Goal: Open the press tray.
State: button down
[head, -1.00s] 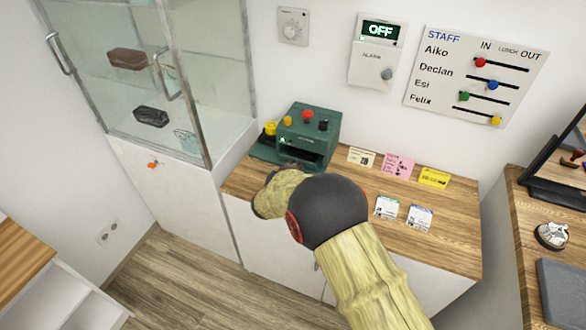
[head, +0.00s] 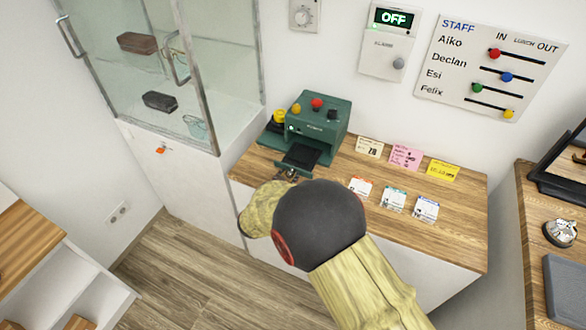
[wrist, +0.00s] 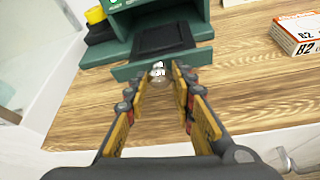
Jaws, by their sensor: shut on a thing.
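The green press (head: 314,122) stands at the back left of the wooden counter, with red, yellow and black knobs on top. Its tray (head: 300,156), with a dark inset, sticks out of the front toward me. The tray also shows in the wrist view (wrist: 165,39), with a small metallic knob (wrist: 158,72) on its front face. My gripper (wrist: 167,76) is at the tray's front, its fingers shut on this knob. In the head view my arm hides most of my gripper (head: 286,175).
A glass cabinet (head: 165,75) stands to the left. A yellow item (head: 279,117) sits beside the press. The counter in front of the tray is bare.

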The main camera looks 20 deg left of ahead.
jog(key=c, duration=1.5)
grip_release()
jog(key=v, duration=1.2)
